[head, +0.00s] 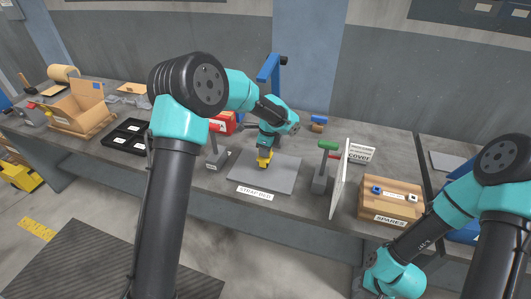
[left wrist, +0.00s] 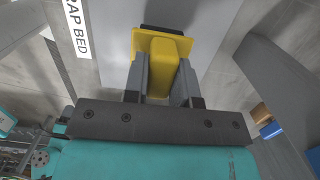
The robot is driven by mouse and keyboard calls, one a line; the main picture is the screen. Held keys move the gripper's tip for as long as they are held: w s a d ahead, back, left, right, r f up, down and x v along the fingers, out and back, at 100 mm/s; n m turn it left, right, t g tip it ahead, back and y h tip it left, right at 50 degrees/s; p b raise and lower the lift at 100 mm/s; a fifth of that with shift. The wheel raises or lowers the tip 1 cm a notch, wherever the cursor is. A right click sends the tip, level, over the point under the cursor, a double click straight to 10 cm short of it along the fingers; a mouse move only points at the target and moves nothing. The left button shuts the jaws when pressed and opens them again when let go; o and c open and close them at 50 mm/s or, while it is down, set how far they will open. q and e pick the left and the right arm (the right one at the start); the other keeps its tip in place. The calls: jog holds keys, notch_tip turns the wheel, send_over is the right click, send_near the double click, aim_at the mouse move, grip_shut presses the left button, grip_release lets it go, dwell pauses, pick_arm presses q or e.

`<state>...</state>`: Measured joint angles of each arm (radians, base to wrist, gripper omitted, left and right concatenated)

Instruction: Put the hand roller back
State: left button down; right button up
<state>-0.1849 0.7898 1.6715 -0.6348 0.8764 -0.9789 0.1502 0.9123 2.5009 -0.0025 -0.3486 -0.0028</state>
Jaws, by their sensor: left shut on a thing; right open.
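My left gripper (head: 265,151) is shut on a yellow tool (head: 265,157), held at the grey strap bed (head: 285,170). The left wrist view shows the yellow tool (left wrist: 166,60) between both fingers, with a dark part at its far end. It is the likely hand roller, but its roller is not clearly visible. I cannot tell whether it touches the bed. A grey stand (head: 213,157) with a small label is left of the bed. Another grey stand (head: 320,181) on the right bears a green-topped tool (head: 328,146).
A white upright panel (head: 341,178) stands beside the right stand, with a wooden spares box (head: 391,196) beyond it. A black tray (head: 125,134) and cardboard box (head: 84,105) are on the left.

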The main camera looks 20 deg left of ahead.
pick_arm(q)
jog(key=shift+f, duration=0.8)
jog(key=shift+f, duration=0.1)
jog(key=c, duration=0.9)
grip_release()
jog(key=shift+d+r, duration=0.2)
jog(key=shift+r, duration=1.05)
jog(key=shift+d+r, duration=0.15)
jog(key=shift+r, duration=1.15)
jog(key=shift+d+r, duration=0.2)
jog(key=shift+r, duration=1.05)
